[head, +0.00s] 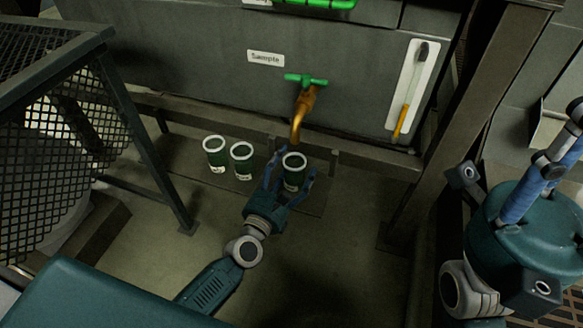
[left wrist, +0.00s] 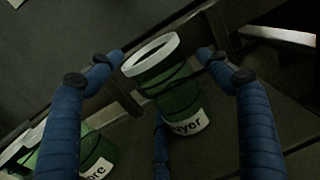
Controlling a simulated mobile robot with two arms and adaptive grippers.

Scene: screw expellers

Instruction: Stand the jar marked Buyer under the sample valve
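A green jar with a white rim (head: 292,174) stands on the floor plate below the sample valve's brass spout (head: 299,120). In the left wrist view the label of this jar (left wrist: 172,98) shows "yer", its start hidden. My left gripper (head: 293,162) has one blue finger on each side of the jar. In the left wrist view the left gripper (left wrist: 162,62) is open, with gaps between fingers and jar. My right arm's teal and blue parts (head: 530,225) fill the right edge; its fingertips are not clear.
Two similar green jars, one (head: 215,153) and another (head: 242,160), stand left of the gripper. The valve has a green handle (head: 306,80) beside a white sign (head: 265,58). A mesh guard (head: 60,130) stands at left, a steel post (head: 460,120) at right.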

